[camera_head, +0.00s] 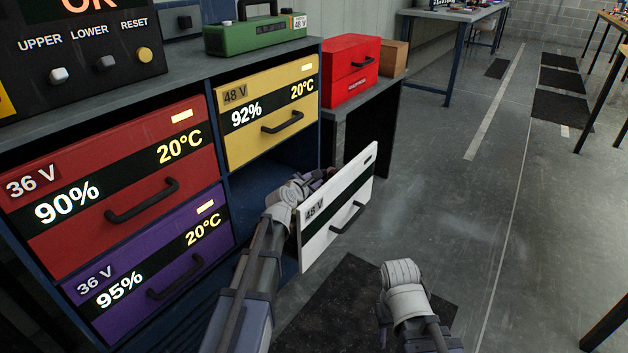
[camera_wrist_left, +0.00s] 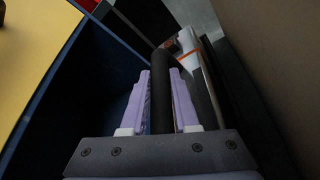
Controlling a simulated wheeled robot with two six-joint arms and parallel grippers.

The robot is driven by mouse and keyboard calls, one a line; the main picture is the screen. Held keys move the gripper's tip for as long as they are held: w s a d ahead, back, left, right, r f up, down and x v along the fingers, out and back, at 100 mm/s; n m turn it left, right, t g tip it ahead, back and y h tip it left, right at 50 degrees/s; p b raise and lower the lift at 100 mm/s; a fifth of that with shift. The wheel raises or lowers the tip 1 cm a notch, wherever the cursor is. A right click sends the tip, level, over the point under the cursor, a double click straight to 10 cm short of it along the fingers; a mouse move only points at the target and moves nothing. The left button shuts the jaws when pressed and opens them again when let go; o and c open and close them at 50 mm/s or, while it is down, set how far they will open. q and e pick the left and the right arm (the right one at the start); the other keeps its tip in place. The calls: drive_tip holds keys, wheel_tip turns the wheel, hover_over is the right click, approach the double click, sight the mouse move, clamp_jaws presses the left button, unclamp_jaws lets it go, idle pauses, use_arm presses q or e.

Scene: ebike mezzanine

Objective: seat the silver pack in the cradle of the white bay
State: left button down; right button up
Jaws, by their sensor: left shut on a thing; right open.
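The white bay (camera_head: 338,212) is a pulled-out white drawer marked 48 V, with a dark handle on its front. My left gripper (camera_head: 318,181) is behind its front panel, mostly hidden in the head view. In the left wrist view its lavender fingers (camera_wrist_left: 159,105) are shut on a thick black bar, apparently the silver pack's handle. A silver surface with an orange line, likely the silver pack (camera_wrist_left: 186,40), shows just beyond. The cradle is hidden. My right gripper (camera_head: 384,318) is low over the floor, right of the bay; its fingers hardly show.
Shut drawers surround the opening: red (camera_head: 110,190), purple (camera_head: 150,265) and yellow (camera_head: 268,110). A green pack (camera_head: 255,36) stands on the cabinet top. A red box (camera_head: 350,70) is on the side table.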

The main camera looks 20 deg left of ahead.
use_arm(q)
drive_tip(key=shift+f, duration=0.3)
drive_tip(key=c, duration=0.7)
unclamp_jaws()
drive_tip(key=shift+o, duration=0.2)
drive_tip(key=shift+s, duration=0.1)
drive_tip(key=p+v, duration=0.2)
drive_tip(key=v, duration=0.5)
drive_tip(key=shift+s+r, duration=0.1)
drive_tip(key=shift+s, duration=0.2)
drive_tip(key=shift+w, duration=0.1)
